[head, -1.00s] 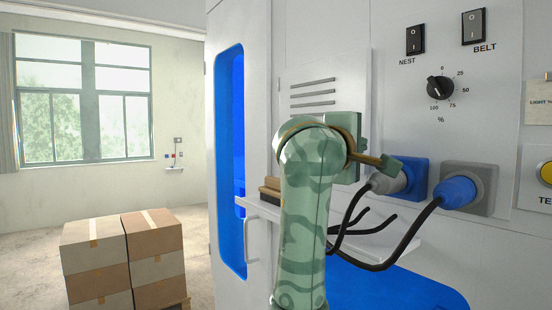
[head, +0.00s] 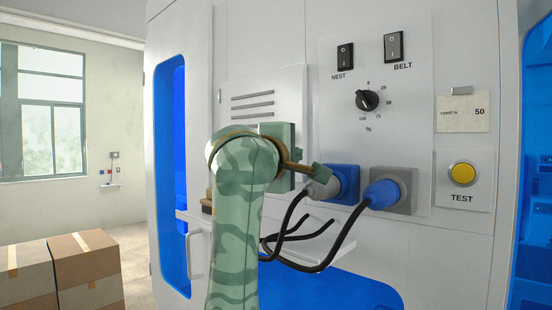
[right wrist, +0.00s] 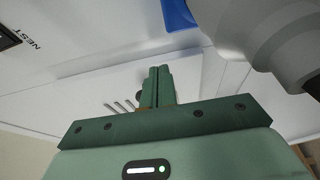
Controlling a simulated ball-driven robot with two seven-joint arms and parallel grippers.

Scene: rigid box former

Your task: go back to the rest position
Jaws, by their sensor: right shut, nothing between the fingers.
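My right arm comes up from the bottom of the head view, and its green gripper (head: 319,171) is in front of the white panel, beside the plugs. The right wrist view shows its two fingers (right wrist: 158,86) pressed together with nothing between them. A grey plug (head: 323,189) sits in the blue socket (head: 343,180), and a blue plug (head: 381,194) sits in the grey socket (head: 408,187). The grey plug looms close at the upper right of the wrist view (right wrist: 265,35), apart from the fingertips. My left gripper is out of view.
The panel has a NEST switch (head: 345,56), a BELT switch (head: 393,47), a dial (head: 367,100) and a yellow TEST button (head: 462,173). Black cables (head: 330,252) hang below the sockets near a small shelf (head: 196,220). Cardboard boxes (head: 88,262) are stacked at lower left.

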